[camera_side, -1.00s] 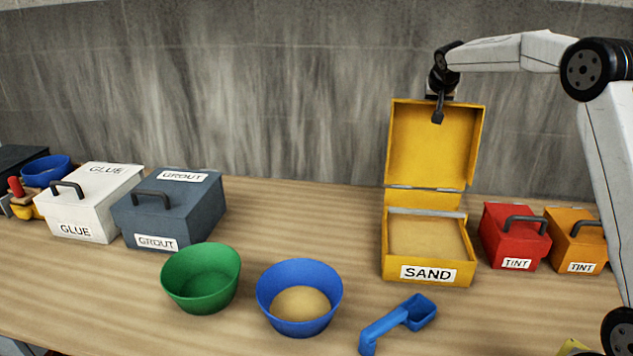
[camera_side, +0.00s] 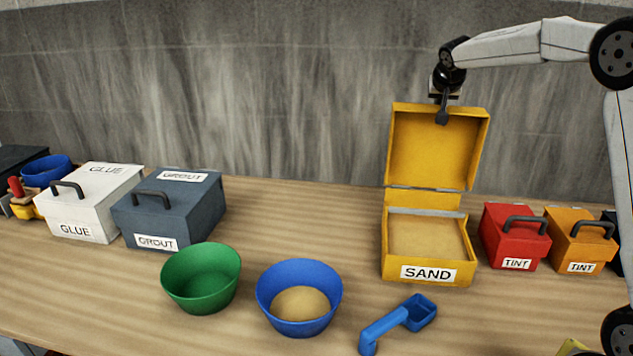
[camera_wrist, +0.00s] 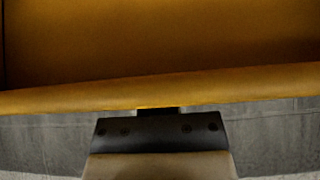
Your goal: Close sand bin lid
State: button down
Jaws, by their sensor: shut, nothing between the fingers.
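The yellow sand bin (camera_side: 428,272) stands on the bench with sand (camera_side: 426,236) inside. Its lid (camera_side: 432,150) is hinged up at the back, standing open and roughly upright.
A red tint box (camera_side: 512,237) and an orange tint box (camera_side: 577,240) stand right of the bin. A blue scoop (camera_side: 400,322), a blue bowl (camera_side: 299,297) with sand and a green bowl (camera_side: 201,278) lie in front. Grout (camera_side: 170,210) and glue (camera_side: 90,203) boxes stand at left.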

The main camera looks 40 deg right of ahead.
jog(key=shift+s+a+f+t+h, duration=0.1)
jog(key=shift+s+a+t+h, duration=0.45)
jog(key=shift+s+a, duration=0.75)
jog(key=shift+s+a+f+t+h, duration=0.1)
jog(key=shift+s+a+t+h, duration=0.45)
jog(key=shift+s+a, duration=0.75)
jog(key=s+a+f+t+h, duration=0.1)
jog(key=s+a+f, duration=1.1)
jog(key=f, duration=0.2)
jog(key=shift+s+a+f, duration=0.15)
jog(key=shift+a+f, duration=0.05)
jog(key=shift+f, duration=0.15)
jog(key=shift+r, duration=0.15)
